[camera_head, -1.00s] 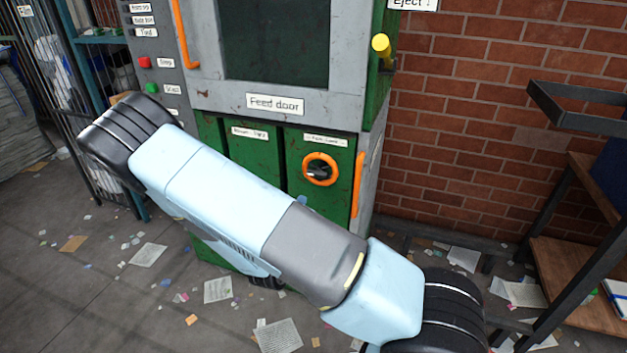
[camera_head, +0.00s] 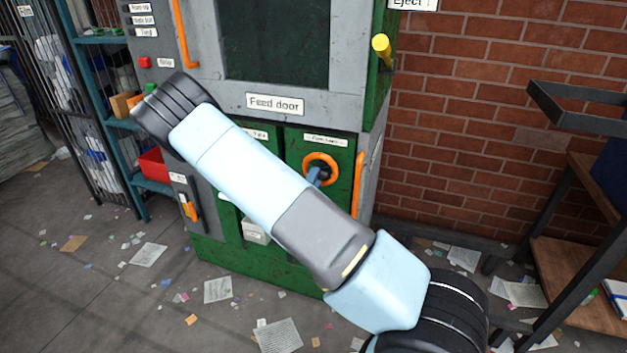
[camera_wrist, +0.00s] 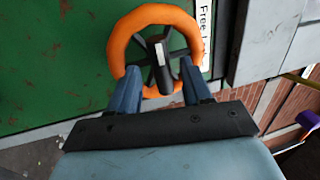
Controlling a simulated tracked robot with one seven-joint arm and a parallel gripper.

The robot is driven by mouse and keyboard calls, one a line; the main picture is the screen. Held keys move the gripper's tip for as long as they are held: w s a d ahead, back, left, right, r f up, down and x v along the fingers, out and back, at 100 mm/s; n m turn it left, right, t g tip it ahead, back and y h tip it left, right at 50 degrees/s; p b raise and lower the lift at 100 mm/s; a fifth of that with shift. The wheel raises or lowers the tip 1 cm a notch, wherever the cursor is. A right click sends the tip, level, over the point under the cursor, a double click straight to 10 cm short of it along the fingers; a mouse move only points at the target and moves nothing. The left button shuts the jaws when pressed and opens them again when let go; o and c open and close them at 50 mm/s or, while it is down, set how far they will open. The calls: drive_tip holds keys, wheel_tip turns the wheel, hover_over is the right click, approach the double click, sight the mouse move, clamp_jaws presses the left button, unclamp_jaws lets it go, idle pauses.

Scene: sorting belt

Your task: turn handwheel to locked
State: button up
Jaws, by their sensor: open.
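The orange handwheel (camera_head: 319,168) is on the green lower panel of the machine. In the wrist view the handwheel (camera_wrist: 117,42) shows its dark spokes and hub, with a pale mark on the hub. My gripper (camera_wrist: 161,84) is open, its two blue fingers at the near part of the rim, one on each side of the hub. In the head view a blue part of my gripper (camera_head: 318,175) shows in front of the wheel. I cannot tell whether the fingers touch the rim. A white label (camera_wrist: 204,30) beside the wheel begins with "Free"; the rest is not clear.
An orange vertical handle (camera_head: 358,184) is just right of the wheel. The feed door label (camera_head: 275,104) is above. A yellow-knobbed lever (camera_head: 381,47) is on the machine's right side. A dark metal rack (camera_head: 590,250) stands at right. Papers litter the floor.

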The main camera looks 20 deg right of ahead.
drive_tip(key=shift+w+d+r, duration=0.1)
drive_tip(key=shift+w+d, duration=0.15)
drive_tip(key=shift+w, duration=0.05)
clamp_jaws()
drive_tip(key=shift+a, duration=0.1)
